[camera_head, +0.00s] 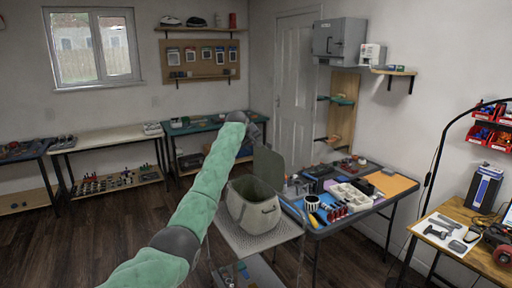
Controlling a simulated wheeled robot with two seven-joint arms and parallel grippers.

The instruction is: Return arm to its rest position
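My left arm, in a green padded sleeve, reaches from the bottom left up to the middle of the head view. My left gripper (260,119) is at its far end, dark and small, seen mostly from behind. Its fingers are not clear, so I cannot tell whether it is open or shut, and I see nothing held in it. It appears in front of the far wall, above and left of the worktable. My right arm and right gripper are not in view.
An open grey-green bag (254,207) sits on a wire cart (262,240) right of the arm. A worktable (355,208) with tools and trays stands beside it. Benches line the back wall. A desk (458,258) is at right. The wooden floor (110,231) at left is clear.

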